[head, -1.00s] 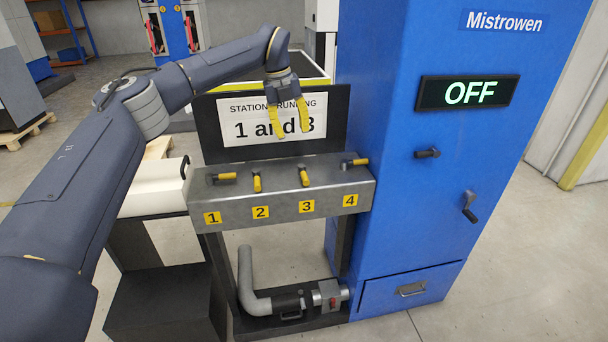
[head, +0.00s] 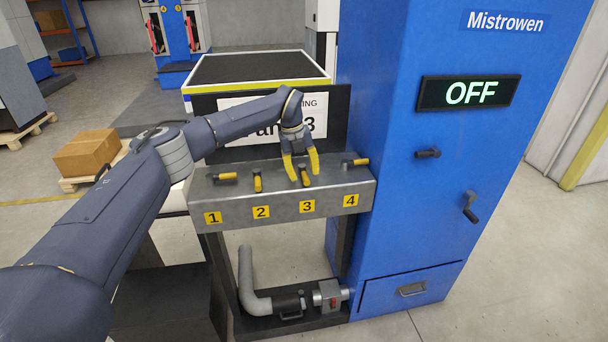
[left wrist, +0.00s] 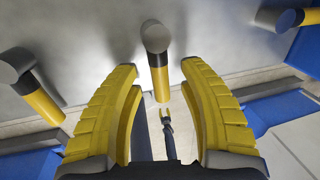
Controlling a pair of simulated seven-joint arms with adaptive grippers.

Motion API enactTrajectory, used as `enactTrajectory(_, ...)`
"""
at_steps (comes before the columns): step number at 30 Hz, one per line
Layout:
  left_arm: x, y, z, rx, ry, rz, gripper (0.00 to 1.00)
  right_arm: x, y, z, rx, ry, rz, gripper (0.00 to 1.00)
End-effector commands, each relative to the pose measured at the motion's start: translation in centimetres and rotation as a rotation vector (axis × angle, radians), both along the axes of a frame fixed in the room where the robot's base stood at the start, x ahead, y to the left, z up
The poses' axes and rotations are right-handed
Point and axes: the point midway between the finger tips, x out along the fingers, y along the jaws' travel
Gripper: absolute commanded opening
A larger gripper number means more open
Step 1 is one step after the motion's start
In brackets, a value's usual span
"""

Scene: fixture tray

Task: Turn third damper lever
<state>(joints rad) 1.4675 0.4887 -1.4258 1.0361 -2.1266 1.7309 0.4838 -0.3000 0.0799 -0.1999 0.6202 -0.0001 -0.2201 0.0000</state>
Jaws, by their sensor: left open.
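The third damper lever (head: 304,177), a yellow handle with a grey pivot, stands on the grey metal box (head: 240,208) above the label 3. Its handle points toward the front of the box. My left gripper (head: 302,180) is open, with its yellow fingers on either side of this lever. In the left wrist view the lever (left wrist: 157,68) lies between the open fingers (left wrist: 160,110), apart from both. The second lever (head: 257,181) also points toward the front. The first lever (head: 226,177) and the fourth lever (head: 355,162) lie sideways. My right gripper is not in view.
A sign (head: 235,138) behind the box is partly covered by my left arm. A blue cabinet (head: 440,200) with an OFF display (head: 468,92) stands close on the right. Neighbouring levers flank the third lever. A cardboard box (head: 92,153) sits at the left.

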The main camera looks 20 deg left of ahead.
Motion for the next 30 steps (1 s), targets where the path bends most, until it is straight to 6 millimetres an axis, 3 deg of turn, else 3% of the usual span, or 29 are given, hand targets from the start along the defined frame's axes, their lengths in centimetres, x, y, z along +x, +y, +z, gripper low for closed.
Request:
enactTrajectory(17, 0.1, -0.18, -1.13, 0.0, 0.0, 0.0, 0.42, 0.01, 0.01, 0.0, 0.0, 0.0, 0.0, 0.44)
enactTrajectory(27, 0.1, -0.17, -1.11, 0.0, 0.0, 0.0, 0.02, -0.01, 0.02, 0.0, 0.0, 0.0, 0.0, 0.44)
enactTrajectory(30, 0.1, -0.17, -1.11, 0.0, 0.0, 0.0, 0.0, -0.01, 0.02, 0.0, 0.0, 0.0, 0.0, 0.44)
